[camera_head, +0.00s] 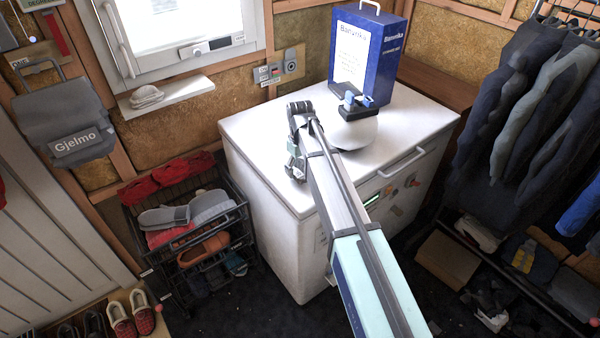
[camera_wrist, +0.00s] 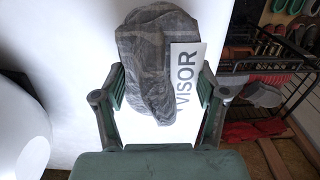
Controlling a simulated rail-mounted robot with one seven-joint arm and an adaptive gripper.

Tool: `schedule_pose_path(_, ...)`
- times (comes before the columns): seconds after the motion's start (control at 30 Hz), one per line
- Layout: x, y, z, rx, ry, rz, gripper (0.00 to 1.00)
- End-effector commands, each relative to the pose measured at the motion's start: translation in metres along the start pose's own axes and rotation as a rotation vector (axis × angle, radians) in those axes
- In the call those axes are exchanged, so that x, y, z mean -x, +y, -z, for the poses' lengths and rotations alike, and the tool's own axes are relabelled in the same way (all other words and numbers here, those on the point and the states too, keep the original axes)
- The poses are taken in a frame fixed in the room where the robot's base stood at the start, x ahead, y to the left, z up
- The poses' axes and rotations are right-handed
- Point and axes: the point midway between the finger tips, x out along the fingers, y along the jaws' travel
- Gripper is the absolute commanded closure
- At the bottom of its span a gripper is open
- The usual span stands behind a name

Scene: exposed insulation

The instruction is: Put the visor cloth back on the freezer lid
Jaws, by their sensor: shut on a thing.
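The visor cloth (camera_wrist: 155,55) is a grey, crumpled bundle with a white tag reading "VISOR". In the wrist view it sits between the two fingers of my gripper (camera_wrist: 160,88), which is shut on it. The white freezer lid (camera_head: 262,130) shows behind the cloth in the wrist view (camera_wrist: 85,25). In the head view my gripper (camera_head: 298,170) is at the lid's left front edge, mostly hidden by my arm. I cannot make out the cloth there. Whether the cloth touches the lid is unclear.
A rounded white object (camera_head: 357,134) with a dark block and blue clips on top is near the middle. A shoe rack (camera_head: 185,235) stands left of the freezer. The lid's left back is clear.

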Motion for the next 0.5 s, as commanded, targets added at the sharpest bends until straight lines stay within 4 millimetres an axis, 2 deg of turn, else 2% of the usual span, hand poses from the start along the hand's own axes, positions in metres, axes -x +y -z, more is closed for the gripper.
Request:
schedule_pose_path(0.23, -0.028, 0.0, 0.0, 0.0, -0.002, 0.001, 0.61)
schedule_pose_path(0.5, -0.03, 0.0, 0.0, 0.0, 0.0, 0.0, 0.61)
